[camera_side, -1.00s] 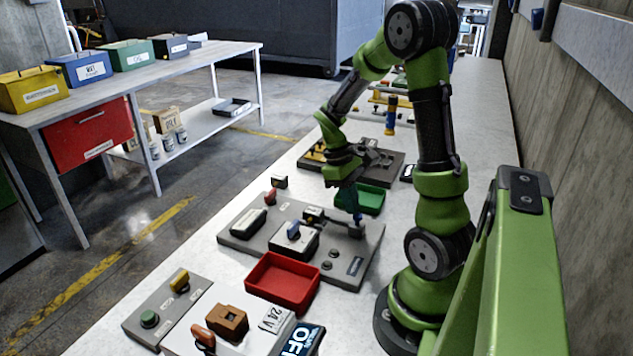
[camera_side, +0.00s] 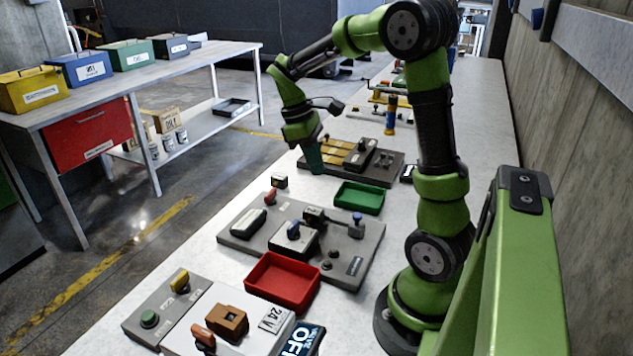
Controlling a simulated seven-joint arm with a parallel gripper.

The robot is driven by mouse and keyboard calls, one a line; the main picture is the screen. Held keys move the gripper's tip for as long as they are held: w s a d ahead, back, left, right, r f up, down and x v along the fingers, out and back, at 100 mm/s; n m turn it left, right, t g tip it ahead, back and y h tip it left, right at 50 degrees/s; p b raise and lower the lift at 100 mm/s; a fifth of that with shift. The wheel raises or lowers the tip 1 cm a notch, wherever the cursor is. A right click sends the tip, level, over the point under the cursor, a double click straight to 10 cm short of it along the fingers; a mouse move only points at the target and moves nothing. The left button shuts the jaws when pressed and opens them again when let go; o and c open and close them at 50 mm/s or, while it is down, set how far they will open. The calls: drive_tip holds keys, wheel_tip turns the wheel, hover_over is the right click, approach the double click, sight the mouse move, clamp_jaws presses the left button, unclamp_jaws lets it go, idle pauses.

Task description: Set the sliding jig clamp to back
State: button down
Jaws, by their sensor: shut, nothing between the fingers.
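A dark base plate with yellow strips (camera_side: 336,158) lies past the green tray. A dark block (camera_side: 361,153) sits on it and looks like the sliding jig clamp, though I cannot be sure from this view. My gripper (camera_side: 314,168) points downward, shut and empty, by the left edge of this plate. The dark block is to the right of my fingers. I cannot tell whether the fingers touch the plate.
A green tray (camera_side: 359,198) lies between the plate and a grey panel (camera_side: 337,272) with a blue-knobbed post (camera_side: 357,218) and several controls. A red tray (camera_side: 283,283) is nearer. Fixtures with yellow parts stand farther back. The bench's left edge is close to my gripper.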

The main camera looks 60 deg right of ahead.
sight(358, 216)
drive_tip(key=x, duration=0.3)
drive_tip(key=s+x, duration=0.1)
drive_tip(key=x, duration=0.3)
drive_tip(key=s+x, duration=0.1)
drive_tip(key=x, duration=0.2)
drive_tip(key=shift+s+d, duration=0.2)
drive_tip(key=shift+s, duration=0.1)
drive_tip(key=shift+s+d, duration=0.1)
drive_tip(key=shift+s, duration=0.45)
drive_tip(key=shift+s+f, duration=0.15)
drive_tip(key=shift+s, duration=1.2)
